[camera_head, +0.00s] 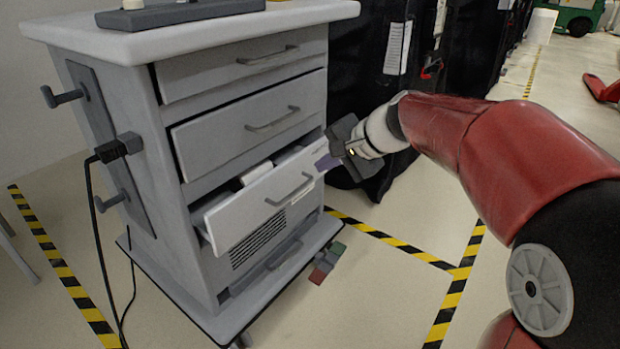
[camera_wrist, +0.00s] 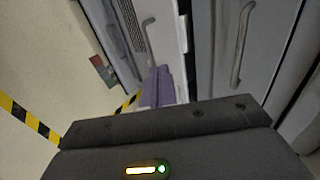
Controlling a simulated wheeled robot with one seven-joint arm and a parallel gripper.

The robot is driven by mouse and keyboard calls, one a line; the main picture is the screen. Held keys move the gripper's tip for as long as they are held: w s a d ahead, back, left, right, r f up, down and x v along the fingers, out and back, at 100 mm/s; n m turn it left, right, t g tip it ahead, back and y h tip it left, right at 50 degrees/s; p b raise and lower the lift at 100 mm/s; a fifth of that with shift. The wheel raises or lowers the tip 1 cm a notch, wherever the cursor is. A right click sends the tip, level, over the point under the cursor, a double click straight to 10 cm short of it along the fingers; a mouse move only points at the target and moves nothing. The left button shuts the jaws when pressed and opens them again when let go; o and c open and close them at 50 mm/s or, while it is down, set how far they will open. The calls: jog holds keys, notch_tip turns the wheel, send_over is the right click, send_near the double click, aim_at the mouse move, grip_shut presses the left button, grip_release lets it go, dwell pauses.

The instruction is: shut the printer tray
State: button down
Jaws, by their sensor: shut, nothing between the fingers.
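The printer tray (camera_head: 262,204) is the third drawer down in a grey cart (camera_head: 134,100). It is pulled partly out, with a white item (camera_head: 256,173) visible inside it. Its front also shows in the wrist view (camera_wrist: 133,38). My gripper (camera_head: 328,162) is shut and empty, at the upper right corner of the tray front. Its purple fingers (camera_wrist: 165,86) point toward the cart beside the tray in the wrist view. I cannot tell whether they touch the tray.
The drawers above (camera_head: 250,120) look nearly shut. A black cable (camera_head: 103,240) hangs at the cart's left side. Black covered carts (camera_head: 372,60) stand behind. Yellow-black tape (camera_head: 390,238) marks the floor, which is clear at the front right.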

aim_at(275, 176)
jog(key=x, duration=0.4)
jog(key=a+r+x, duration=0.1)
jog(key=x, duration=0.7)
jog(key=shift+w+a+r+b, duration=0.3)
jog(key=shift+w+r, duration=0.05)
jog(key=shift+w, duration=0.1)
jog(key=shift+w+a, duration=0.25)
jog(key=shift+a, duration=0.05)
jog(key=shift+w+a+p, duration=0.5)
jog(key=shift+w+a, duration=0.15)
jog(key=shift+a, duration=0.2)
jog(key=shift+w+a+p, duration=0.5)
jog(key=shift+w+a, duration=0.2)
jog(key=shift+a, duration=0.2)
jog(key=shift+r, duration=0.1)
